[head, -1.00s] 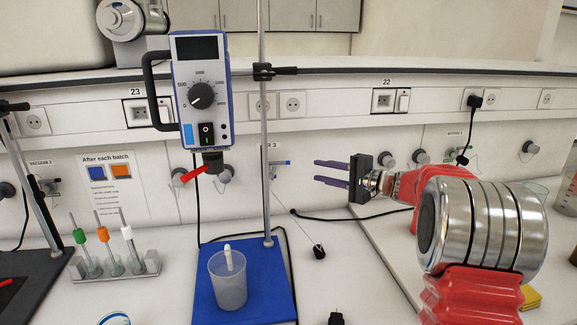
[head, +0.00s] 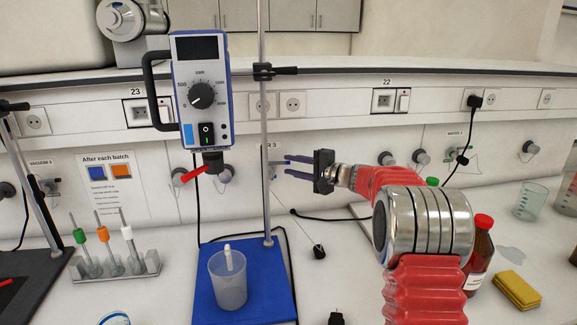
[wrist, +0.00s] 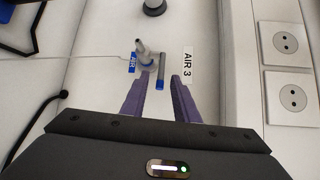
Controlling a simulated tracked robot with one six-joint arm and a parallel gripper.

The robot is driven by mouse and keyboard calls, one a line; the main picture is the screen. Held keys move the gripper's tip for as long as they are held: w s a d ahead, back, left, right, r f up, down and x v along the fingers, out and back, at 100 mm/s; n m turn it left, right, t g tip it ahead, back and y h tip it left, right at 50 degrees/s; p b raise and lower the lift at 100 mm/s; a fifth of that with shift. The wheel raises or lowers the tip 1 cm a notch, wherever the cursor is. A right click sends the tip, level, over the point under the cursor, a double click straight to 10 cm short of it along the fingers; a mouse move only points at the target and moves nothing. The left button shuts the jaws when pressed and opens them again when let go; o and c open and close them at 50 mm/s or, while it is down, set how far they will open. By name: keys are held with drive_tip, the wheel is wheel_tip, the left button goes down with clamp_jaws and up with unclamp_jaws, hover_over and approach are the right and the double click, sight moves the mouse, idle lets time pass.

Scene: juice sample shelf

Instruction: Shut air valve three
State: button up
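The valve (wrist: 145,52) labelled AIR 3 (wrist: 188,65) is on the wall panel in the wrist view. It has a grey nozzle and a lever (wrist: 161,72) with a blue end. My gripper (wrist: 162,77) is open, and the lever's blue end lies between its two purple fingertips in that view. I cannot tell whether either finger touches it. In the head view my gripper (head: 285,166) reaches left towards the wall just right of the metal stand rod. There the valve is mostly hidden by the rod and fingers; part of its label (head: 270,146) shows.
The stirrer (head: 202,95) hangs on the stand rod (head: 265,190) close to my fingers. A beaker (head: 228,280) stands on the blue base (head: 262,262). A brown bottle (head: 480,255) with a red cap stands near my arm. Sockets (wrist: 290,98) line the wall.

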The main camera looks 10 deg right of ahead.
drive_tip(key=shift+x, duration=0.95)
clamp_jaws()
drive_tip(key=shift+s+f, duration=0.1)
drive_tip(key=shift+f, duration=0.15)
idle(0.6)
